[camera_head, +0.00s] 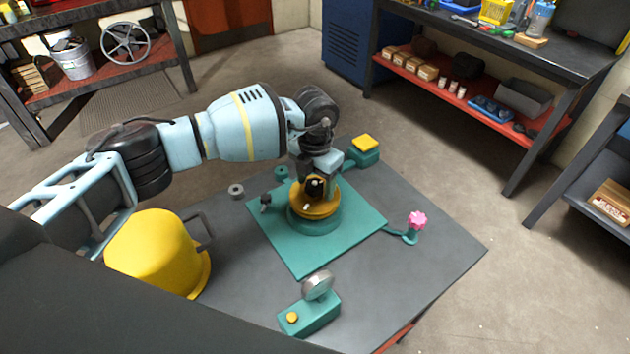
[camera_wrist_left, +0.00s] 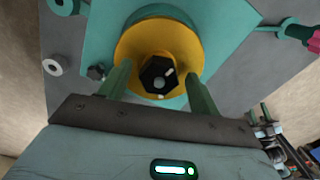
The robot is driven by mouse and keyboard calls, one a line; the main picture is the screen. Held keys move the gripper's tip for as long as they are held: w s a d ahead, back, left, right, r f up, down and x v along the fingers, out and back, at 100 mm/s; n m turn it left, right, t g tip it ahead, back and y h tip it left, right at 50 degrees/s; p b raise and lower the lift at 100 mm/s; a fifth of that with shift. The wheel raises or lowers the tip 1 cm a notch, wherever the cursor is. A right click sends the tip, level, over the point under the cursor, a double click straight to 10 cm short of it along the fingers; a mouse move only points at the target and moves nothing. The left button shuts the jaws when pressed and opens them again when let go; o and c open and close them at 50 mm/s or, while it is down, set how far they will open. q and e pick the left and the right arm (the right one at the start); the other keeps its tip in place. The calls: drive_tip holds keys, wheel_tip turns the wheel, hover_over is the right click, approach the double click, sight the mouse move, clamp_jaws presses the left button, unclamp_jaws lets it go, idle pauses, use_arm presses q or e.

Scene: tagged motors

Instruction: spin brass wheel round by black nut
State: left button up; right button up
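The brass wheel (camera_head: 327,209) lies on a round teal base on a teal plate (camera_head: 290,262) on the dark table. The black nut (camera_head: 314,187) stands at the wheel's centre, partly covered by my arm. In the left wrist view the brass wheel (camera_wrist_left: 133,57) surrounds the hexagonal black nut (camera_wrist_left: 157,75), which has a pale mark on it. My left gripper (camera_head: 320,178) is over the wheel. In the wrist view its green fingers (camera_wrist_left: 159,76) are apart, one on each side of the nut, with gaps showing.
On the table are a yellow bucket-like object (camera_head: 150,248), a teal gauge box (camera_head: 310,313), a pink knob (camera_head: 417,220), a teal box with a yellow top (camera_head: 364,148) and a grey ring (camera_head: 236,191). A small dark knob (camera_head: 265,201) stands left of the wheel.

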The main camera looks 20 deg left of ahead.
use_arm(q)
drive_tip(key=shift+o, duration=0.7)
drive_tip(key=n, duration=0.1)
drive_tip(key=n+p, duration=0.2)
drive_tip(key=n, duration=0.1)
drive_tip(key=shift+r, duration=0.25)
drive_tip(key=shift+f+n, duration=0.25)
drive_tip(key=shift+n, duration=0.85)
drive_tip(key=shift+f+n, duration=0.1)
drive_tip(key=shift+n, duration=1)
drive_tip(key=n, duration=0.6)
drive_tip(key=shift+n, duration=0.3)
use_arm(e)
drive_tip(key=shift+t, duration=0.5)
drive_tip(key=w+r, duration=0.2)
drive_tip(key=r, duration=0.1)
drive_tip(key=shift+w+r, duration=0.2)
drive_tip(key=shift+w, duration=0.2)
use_arm(q)
drive_tip(key=shift+c, duration=0.3)
